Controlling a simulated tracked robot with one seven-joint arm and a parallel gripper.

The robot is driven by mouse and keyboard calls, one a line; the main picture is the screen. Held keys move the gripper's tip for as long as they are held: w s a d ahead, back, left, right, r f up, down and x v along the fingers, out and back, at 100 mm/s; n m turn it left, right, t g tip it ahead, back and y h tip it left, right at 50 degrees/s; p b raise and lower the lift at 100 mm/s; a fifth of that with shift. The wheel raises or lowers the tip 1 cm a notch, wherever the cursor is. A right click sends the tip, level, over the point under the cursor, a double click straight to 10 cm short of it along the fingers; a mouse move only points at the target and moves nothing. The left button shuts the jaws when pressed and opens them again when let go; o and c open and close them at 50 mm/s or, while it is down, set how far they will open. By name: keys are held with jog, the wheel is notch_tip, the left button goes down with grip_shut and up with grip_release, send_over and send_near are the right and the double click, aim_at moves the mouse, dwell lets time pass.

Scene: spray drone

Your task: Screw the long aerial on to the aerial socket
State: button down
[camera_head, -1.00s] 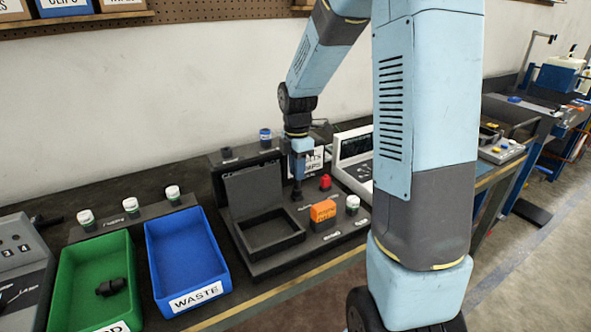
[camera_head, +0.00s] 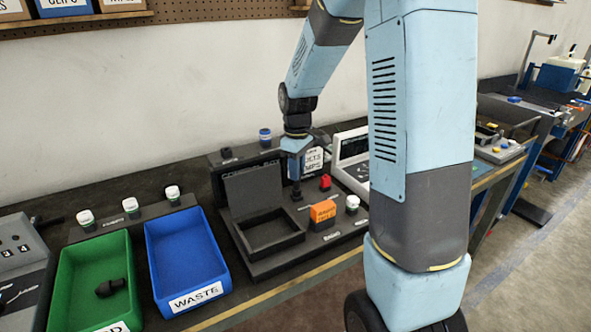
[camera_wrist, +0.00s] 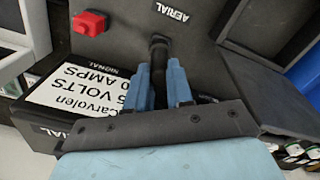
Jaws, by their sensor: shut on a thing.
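My gripper (camera_head: 295,170) points straight down over the black console (camera_head: 262,268). It is shut on the long aerial, a dark rod that shows between the blue fingers in the wrist view (camera_wrist: 160,55). My gripper's fingertips (camera_wrist: 160,75) close around its shaft. The aerial's lower end is at or very near the console surface, beside the white AERIAL label (camera_wrist: 172,12). The aerial socket is hidden under that end, and I cannot tell whether the thread is engaged. In the head view the dark lower end (camera_head: 297,194) shows below the fingers.
A red block (camera_head: 325,183), an orange block (camera_head: 323,213) and a white-capped jar (camera_head: 352,203) stand close to the right. An open-lidded compartment lies left. A blue WASTE tray (camera_head: 186,250) and a green tray (camera_head: 95,280) holding a dark part stand further left.

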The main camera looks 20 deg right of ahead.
jog(key=m, duration=0.3)
dwell(0.4)
jog(key=shift+m, duration=0.4)
jog(key=m, duration=0.3)
jog(key=shift+m, duration=0.4)
jog(key=m, duration=0.8)
jog(key=shift+f, duration=0.1)
jog(key=shift+m, duration=1.2)
